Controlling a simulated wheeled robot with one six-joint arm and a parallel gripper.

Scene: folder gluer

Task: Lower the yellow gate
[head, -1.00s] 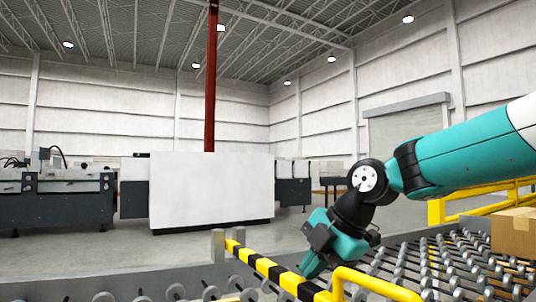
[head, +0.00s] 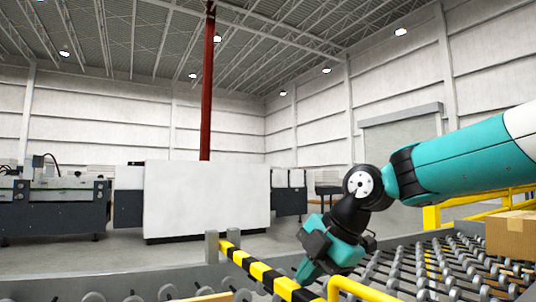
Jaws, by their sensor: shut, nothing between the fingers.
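The yellow gate shows as a yellow-and-black striped bar (head: 262,272) low in the middle of the head view. It runs from a short grey post (head: 212,246) toward a yellow tubular rail at the bottom edge. My gripper (head: 304,280) points down beside the bar's near right part. From this angle I cannot tell whether it touches the bar. The gripper is shut and its fingertips are small and partly unclear in the picture.
A roller conveyor (head: 405,262) fills the lower right, with a cardboard box (head: 512,235) on it. The yellow rail (head: 352,287) stands close at the bottom. A white machine panel (head: 205,198) and dark machinery (head: 55,208) stand behind, across open floor.

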